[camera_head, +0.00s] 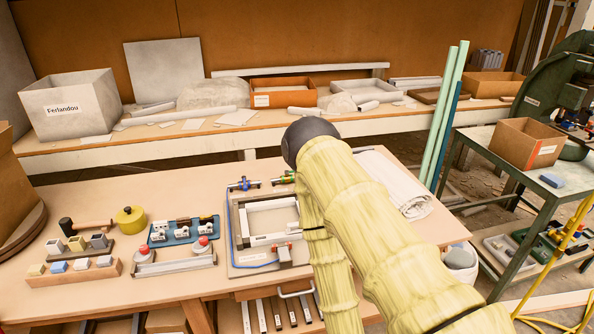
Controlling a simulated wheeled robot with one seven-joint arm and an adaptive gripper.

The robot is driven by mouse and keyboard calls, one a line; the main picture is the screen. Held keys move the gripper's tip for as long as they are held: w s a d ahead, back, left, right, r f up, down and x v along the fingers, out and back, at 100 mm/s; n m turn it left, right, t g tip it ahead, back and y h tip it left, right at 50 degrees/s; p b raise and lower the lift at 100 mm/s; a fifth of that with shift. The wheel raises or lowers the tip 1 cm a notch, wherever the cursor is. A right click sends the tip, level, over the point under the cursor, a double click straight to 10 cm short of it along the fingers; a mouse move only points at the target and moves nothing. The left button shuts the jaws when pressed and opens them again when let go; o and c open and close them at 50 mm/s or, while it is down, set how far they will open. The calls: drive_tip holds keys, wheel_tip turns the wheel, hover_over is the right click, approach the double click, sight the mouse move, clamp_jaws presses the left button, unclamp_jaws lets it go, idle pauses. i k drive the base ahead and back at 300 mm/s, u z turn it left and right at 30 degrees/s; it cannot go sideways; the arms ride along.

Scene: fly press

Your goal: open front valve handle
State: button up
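A flat fixture board (236,205) with a light rectangular frame (270,205) lies on the workbench, left of my arm. A valve with a blue handle (243,184) is at its back left. A valve with a green handle (284,178) is at its back right. A small valve-like part with red-orange on it (285,252) sits at the front right edge, beside my yellow-sleeved arm. I cannot tell its handle's exact position. My arm covers the board's right side. My gripper is not in view.
The workbench (110,190) holds a blue tray (160,237), a yellow pot (131,219), and rows of small blocks (75,267) at left. A white cloth roll (400,188) lies right of my arm.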

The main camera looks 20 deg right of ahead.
sight(243, 177)
drive_tip(key=z, duration=0.85)
drive_tip(key=i, duration=0.35)
drive_tip(key=u, duration=0.6)
